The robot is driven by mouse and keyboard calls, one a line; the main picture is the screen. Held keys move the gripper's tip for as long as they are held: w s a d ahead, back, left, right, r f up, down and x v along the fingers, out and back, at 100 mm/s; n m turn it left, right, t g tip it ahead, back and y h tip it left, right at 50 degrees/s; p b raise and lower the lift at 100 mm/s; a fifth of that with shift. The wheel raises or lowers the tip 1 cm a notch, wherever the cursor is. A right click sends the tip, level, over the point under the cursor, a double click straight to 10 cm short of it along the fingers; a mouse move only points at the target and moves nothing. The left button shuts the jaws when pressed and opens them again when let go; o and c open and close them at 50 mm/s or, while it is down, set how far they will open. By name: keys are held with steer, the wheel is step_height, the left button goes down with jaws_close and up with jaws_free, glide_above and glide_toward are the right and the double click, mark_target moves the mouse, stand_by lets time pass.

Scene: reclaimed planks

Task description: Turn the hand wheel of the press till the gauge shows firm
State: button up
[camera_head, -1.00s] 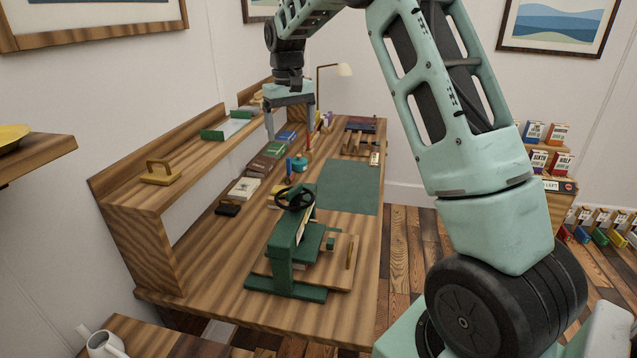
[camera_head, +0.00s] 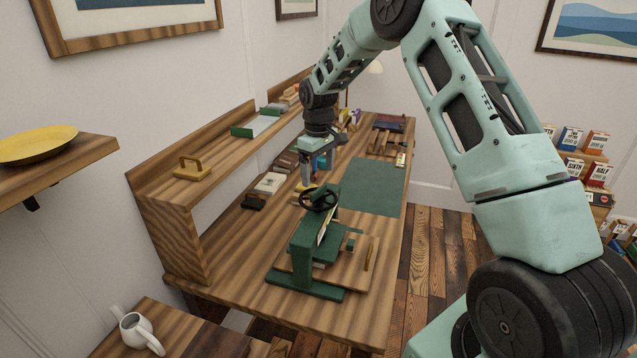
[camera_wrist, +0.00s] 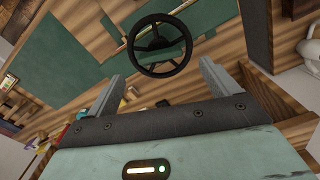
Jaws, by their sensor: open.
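The green press (camera_head: 303,243) stands on a wooden board near the front of the workbench. Its black hand wheel (camera_head: 319,198) lies on top, with a rim and spokes. A pale plate (camera_head: 324,229) shows on the press's side; it may be the gauge, but I cannot read it. My gripper (camera_head: 305,178) is open and empty, just above and behind the wheel. In the wrist view the wheel (camera_wrist: 153,42) appears beyond my two spread fingers (camera_wrist: 158,74), roughly centred between them and apart from them.
A green mat (camera_head: 372,187) lies on the workbench (camera_head: 240,260) behind the press. A raised shelf (camera_head: 222,160) runs along the left, holding a wooden-handled block (camera_head: 193,170) and a green tray (camera_head: 255,126). Books (camera_head: 270,183) and a dark block (camera_head: 254,202) lie below it.

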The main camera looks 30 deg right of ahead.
mark_target(318, 189)
step_height(318, 189, down, 6)
steer(key=shift+r+p, duration=0.1)
steer(key=shift+p, duration=0.6)
steer(key=shift+c, duration=0.4)
steer(key=c, duration=0.9)
